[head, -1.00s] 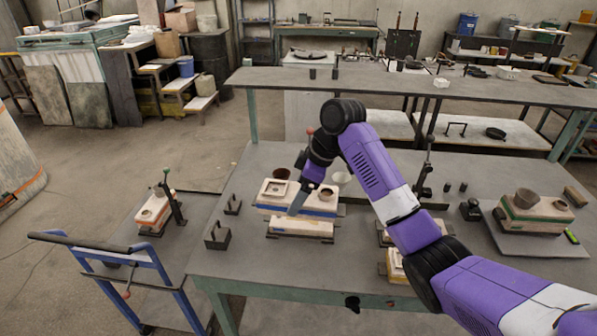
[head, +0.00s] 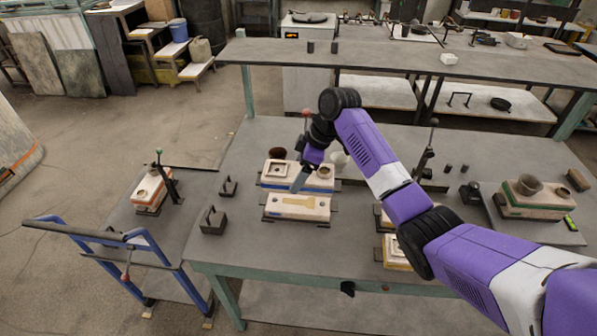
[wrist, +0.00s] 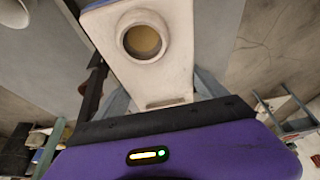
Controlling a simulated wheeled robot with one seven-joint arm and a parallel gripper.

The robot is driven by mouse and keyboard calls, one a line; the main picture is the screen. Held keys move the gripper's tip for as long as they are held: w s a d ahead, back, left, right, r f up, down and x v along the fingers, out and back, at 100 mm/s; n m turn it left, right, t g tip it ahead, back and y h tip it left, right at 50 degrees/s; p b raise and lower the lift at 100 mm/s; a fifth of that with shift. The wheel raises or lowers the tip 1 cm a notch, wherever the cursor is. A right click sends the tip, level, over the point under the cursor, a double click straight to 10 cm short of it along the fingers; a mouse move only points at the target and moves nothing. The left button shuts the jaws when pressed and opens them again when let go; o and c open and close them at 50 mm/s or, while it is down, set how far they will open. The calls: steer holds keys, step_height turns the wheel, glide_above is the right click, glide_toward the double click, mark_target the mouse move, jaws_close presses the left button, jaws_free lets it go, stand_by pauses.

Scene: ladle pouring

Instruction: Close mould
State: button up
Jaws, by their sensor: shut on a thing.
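My gripper (head: 298,184) is shut on the upper mould half (head: 268,180), a pale block with a blue band, a square basin at its left and a round opening at its right. In the wrist view the pale block (wrist: 160,82) with its round opening fills the top middle, against my gripper. The lower mould half (head: 297,208) lies on the table, its pale top bare with a tan cavity in it. In the head view the held half appears just behind and above it, apart from it. The held half's underside is hidden.
Black weights (head: 213,220) stand left of the lower half. A dark red cup (head: 277,153) stands behind. Other moulds (head: 396,252) sit partly behind my arm, and one (head: 535,200) stands at right. A blue-railed cart (head: 150,245) adjoins the table's left side.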

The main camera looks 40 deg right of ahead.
steer(key=shift+f+b, duration=2.5)
steer(key=shift+f, duration=0.9)
steer(key=shift+f, duration=0.55)
steer(key=o, duration=2)
steer(key=shift+f, duration=0.2)
steer(key=b+v, duration=0.1)
steer(key=v, duration=0.7)
